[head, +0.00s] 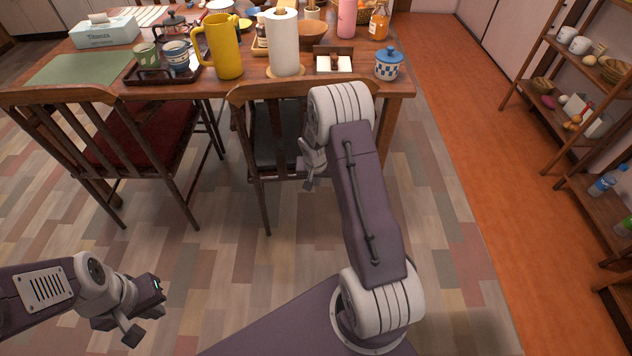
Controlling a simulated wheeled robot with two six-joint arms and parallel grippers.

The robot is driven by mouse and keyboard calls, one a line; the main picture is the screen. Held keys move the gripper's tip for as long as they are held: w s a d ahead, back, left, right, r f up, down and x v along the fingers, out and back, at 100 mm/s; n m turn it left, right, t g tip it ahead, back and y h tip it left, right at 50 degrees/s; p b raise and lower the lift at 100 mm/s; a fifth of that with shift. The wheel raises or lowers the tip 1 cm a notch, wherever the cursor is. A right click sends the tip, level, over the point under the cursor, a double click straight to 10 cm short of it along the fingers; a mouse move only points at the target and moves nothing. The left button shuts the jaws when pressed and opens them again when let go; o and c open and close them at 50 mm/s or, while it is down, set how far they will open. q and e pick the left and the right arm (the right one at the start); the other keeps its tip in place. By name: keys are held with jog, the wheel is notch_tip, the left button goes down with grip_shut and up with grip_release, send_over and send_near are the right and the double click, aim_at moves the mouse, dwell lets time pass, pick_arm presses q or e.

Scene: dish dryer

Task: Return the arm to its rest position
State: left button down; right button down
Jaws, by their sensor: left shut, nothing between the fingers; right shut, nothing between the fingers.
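My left gripper (146,310) is at the lower left, above the floor and well in front of the table. It is shut and empty. My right arm (365,200) reaches forward from my base at the bottom middle, with its elbow-like white joint near the table's front edge. My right gripper (310,172) hangs just left of that arm, in front of a chair's dark seat. It is shut and empty, and partly hidden by the arm's joint.
A wooden table (300,88) at the back holds a yellow pitcher (222,47), paper towel roll (283,43), checked jar (388,64) and tray (150,76). Chairs (125,135) stand in front. Shelves (545,75) are at right. The floor (215,250) between my arms is clear.

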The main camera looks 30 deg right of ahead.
jog(key=shift+s+a+r, duration=0.1)
jog(key=shift+s+r, duration=0.1)
jog(key=shift+r, duration=0.4)
